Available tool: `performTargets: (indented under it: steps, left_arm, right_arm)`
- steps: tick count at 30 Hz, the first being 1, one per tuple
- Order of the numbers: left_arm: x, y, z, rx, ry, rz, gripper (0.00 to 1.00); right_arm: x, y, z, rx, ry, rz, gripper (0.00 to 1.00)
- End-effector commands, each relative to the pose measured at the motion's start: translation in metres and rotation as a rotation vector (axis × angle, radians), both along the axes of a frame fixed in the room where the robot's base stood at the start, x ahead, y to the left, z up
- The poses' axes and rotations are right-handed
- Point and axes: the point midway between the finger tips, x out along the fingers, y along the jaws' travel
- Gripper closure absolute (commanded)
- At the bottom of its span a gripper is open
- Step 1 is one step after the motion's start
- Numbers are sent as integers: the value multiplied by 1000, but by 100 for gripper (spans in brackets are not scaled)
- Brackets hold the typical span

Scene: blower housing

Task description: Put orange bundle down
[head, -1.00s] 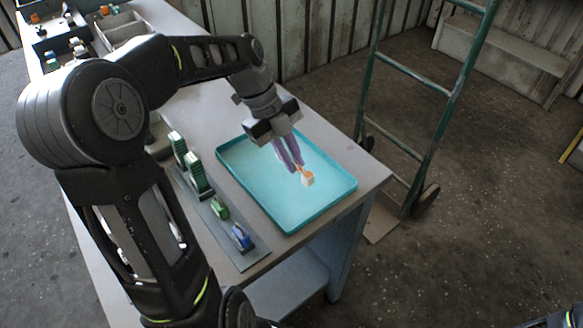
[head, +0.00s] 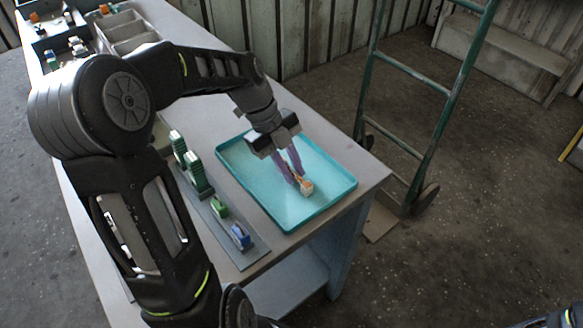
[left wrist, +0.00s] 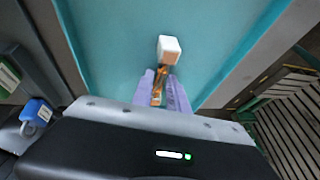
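The orange bundle (head: 301,181), short orange wires with a white block at one end, is at the teal tray (head: 320,208), over its right half. My left gripper (head: 296,178) points down into the tray with its purple fingers around the wires. In the left wrist view the orange wires (left wrist: 158,88) run between the fingertips (left wrist: 161,86), and the white block (left wrist: 169,48) sticks out beyond them. The bundle is very low; whether it touches the tray floor I cannot tell. My right gripper is out of view.
Grey bins (head: 128,33) stand at the table's far end. A green hand truck (head: 440,130) stands beyond the table's right edge. The rest of the tray is clear.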

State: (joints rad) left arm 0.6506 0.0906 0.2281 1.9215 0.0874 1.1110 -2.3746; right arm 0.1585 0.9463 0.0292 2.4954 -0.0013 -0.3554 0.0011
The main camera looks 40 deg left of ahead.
Motion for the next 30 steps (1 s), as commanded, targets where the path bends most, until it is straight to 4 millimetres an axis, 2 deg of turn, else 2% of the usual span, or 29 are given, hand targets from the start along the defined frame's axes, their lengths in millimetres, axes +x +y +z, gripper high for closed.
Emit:
performTargets:
  steps: [8,14,20,27,28,30]
  left_arm:
    - [0,0,0,0,1,0,79]
    - [0,4,9,2,-1,1,79]
    - [-2,18,38,3,-4,2,79]
    - [-5,40,89,2,-3,1,79]
    - [-6,42,94,2,-3,1,79]
    - [-7,45,106,-1,1,-1,79]
  right_arm:
    - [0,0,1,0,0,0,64]
    - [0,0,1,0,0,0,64]
    - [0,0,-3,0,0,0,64]
    - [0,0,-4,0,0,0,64]
    - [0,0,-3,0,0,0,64]
    - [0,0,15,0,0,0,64]
